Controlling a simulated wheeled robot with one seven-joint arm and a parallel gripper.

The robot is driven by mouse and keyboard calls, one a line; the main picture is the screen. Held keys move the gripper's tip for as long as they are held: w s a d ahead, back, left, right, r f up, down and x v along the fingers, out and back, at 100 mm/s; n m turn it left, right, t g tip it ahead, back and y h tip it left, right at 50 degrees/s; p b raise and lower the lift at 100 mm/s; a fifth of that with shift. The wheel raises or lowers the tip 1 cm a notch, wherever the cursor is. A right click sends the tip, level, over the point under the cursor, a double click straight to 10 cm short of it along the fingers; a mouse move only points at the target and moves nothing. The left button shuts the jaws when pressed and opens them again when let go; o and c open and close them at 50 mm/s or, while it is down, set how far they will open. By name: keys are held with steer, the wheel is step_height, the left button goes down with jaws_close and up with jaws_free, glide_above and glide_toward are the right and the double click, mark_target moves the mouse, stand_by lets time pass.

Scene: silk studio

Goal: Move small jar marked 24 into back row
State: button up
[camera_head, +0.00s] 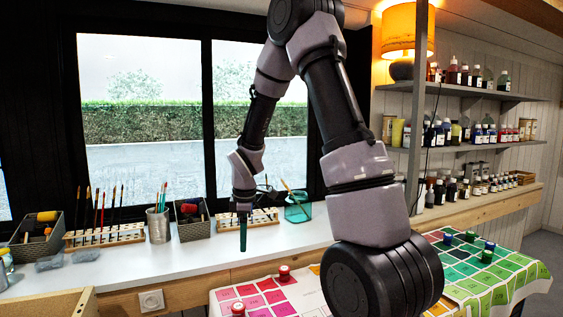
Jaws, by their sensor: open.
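Several small jars stand on a colour chart (265,296) of pink, red and green squares. A red-capped jar (284,273) and another red jar (238,309) are on its left part. No number 24 is readable, so I cannot tell which jar is marked so. The back row cannot be made out for certain. My gripper (243,214) is open, pointing down over the white counter by the window; a dark teal upright shape shows at its tip.
A wooden rack (104,236), a tin of brushes (158,225), dark baskets (191,219) and a teal glass pot (297,209) line the counter (200,255). Shelves of bottles (470,92) and a lamp (405,28) are at right. My arm hides the chart's middle.

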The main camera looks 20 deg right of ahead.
steer(key=s+d+r+m+t, duration=0.1)
steer(key=s+r+m, duration=0.3)
steer(key=r, duration=0.4)
steer(key=s+d+r+m+t, duration=0.1)
steer(key=s+d+r+m, duration=0.2)
steer(key=r, duration=0.5)
steer(key=s+r+m+t+y, duration=0.1)
steer(key=s+r+m, duration=0.4)
steer(key=s+m, duration=0.1)
steer(key=s+r+m+t, duration=0.2)
steer(key=s+r+m, duration=0.3)
steer(key=s, duration=0.3)
steer(key=shift+s+a+r+m+t+y, duration=0.25)
steer(key=shift+s+m+t+y, duration=0.05)
steer(key=shift+s+m+y, duration=0.1)
steer(key=shift+w, duration=0.1)
